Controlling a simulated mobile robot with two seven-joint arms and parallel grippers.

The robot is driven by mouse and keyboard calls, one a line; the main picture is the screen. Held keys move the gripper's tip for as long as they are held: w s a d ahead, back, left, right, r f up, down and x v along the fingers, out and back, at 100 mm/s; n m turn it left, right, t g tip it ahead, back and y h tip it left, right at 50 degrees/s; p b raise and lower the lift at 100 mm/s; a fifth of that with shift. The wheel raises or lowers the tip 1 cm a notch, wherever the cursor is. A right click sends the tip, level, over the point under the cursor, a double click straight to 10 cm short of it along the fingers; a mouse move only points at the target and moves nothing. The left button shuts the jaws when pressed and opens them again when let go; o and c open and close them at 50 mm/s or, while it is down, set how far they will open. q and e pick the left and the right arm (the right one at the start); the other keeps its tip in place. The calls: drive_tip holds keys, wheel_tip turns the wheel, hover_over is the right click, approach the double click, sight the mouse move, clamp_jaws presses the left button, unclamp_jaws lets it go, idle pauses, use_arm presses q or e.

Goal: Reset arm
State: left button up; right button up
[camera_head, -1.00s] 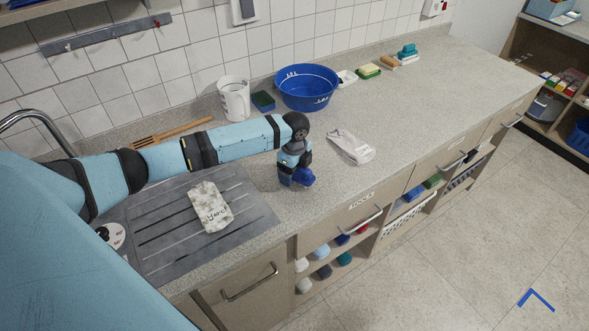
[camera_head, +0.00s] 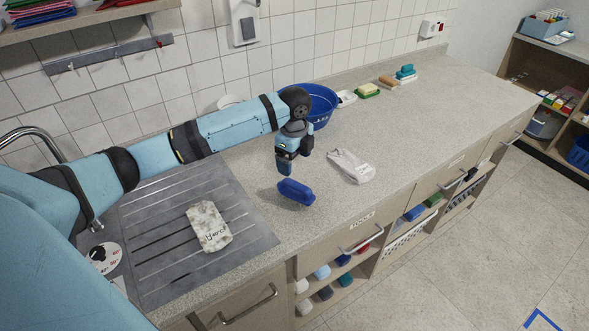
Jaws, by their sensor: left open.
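My left arm reaches in from the left across the drainboard. My left gripper (camera_head: 285,166) points down above the counter and is open. A blue oblong object (camera_head: 296,193) lies on the counter just below and in front of the gripper, apart from it. My right gripper does not show.
A marked cloth (camera_head: 208,226) lies on the grey drainboard (camera_head: 160,220). A white cloth (camera_head: 351,166) lies right of the gripper. A blue basin (camera_head: 322,104), partly hidden by my arm, stands behind. Sponges (camera_head: 368,90) sit farther back. The right counter is clear.

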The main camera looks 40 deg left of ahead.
use_arm(q)
drive_tip(key=shift+r, duration=0.2)
idle(0.4)
drive_tip(key=s+d+f+n+t+h, duration=0.1)
drive_tip(key=s+d+f+n, duration=0.1)
drive_tip(key=s+d+f, duration=0.45)
drive_tip(key=s+d+f+n+t+h, duration=0.1)
drive_tip(key=s+d+f+n, duration=0.2)
drive_tip(key=s+d, duration=0.55)
drive_tip(key=s+a+r+n+t+y, duration=0.1)
drive_tip(key=s+a+n, duration=0.1)
drive_tip(key=s+n, duration=0.55)
drive_tip(key=s+a+r+n+t+y, duration=0.1)
drive_tip(key=s+a+r+n, duration=0.2)
drive_tip(key=s, duration=0.8)
drive_tip(key=w+d+f+t+h+p, duration=0.1)
drive_tip(key=w+d+f+t, duration=0.2)
drive_tip(key=f, duration=0.3)
drive_tip(key=w+d+f+t+h+p, duration=0.1)
drive_tip(key=w+d+f+t+h, duration=0.1)
drive_tip(key=f, duration=0.5)
drive_tip(key=shift+w+d+t, duration=0.75)
drive_tip(key=shift+d+t, duration=0.25)
